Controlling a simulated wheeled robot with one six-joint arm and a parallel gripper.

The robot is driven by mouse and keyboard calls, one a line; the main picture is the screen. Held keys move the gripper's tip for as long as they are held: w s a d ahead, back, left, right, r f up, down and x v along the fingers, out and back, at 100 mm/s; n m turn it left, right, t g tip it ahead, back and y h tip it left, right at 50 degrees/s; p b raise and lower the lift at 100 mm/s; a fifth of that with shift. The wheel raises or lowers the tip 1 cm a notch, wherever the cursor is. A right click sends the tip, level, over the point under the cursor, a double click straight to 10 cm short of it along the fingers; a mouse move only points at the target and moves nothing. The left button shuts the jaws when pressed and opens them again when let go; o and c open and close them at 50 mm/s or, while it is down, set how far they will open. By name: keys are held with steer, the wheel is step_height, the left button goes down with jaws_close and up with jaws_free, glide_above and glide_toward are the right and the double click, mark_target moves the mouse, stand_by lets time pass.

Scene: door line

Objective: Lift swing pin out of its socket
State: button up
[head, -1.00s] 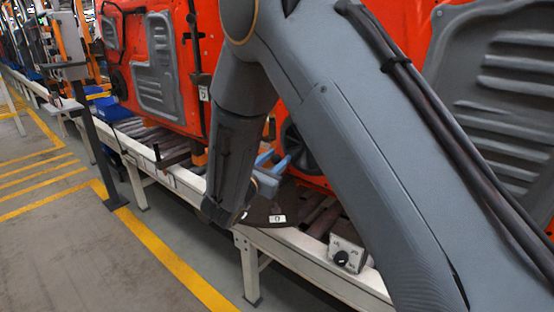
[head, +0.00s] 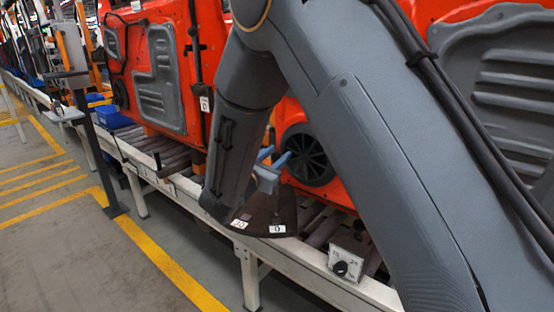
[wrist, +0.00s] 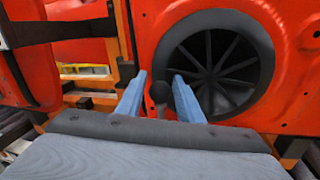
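My gripper (wrist: 160,98) is open, its two blue fingers apart in the wrist view. A black ball-topped pin (wrist: 160,92), which looks like the swing pin, stands between the fingers, with a visible gap on both sides. In the head view the blue fingers of my gripper (head: 271,170) are above a dark plate (head: 262,211) with white labels marked with numbers. The pin cannot be made out clearly in the head view. Its socket and lower end are hidden in the wrist view.
A red door panel with a round black spoked opening (head: 307,155) stands close behind the gripper. A blue bin (head: 113,117) sits at left. Floor in front is clear.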

steer(key=shift+o, duration=1)
steer(key=shift+s+a+f, duration=0.1)
steer(key=shift+s+a, duration=0.05)
steer(key=shift+s, duration=0.05)
steer(key=b+v, duration=0.1)
steer(key=v, duration=0.6)
steer(key=shift+s+b, duration=0.25)
steer(key=shift+b, duration=0.1)
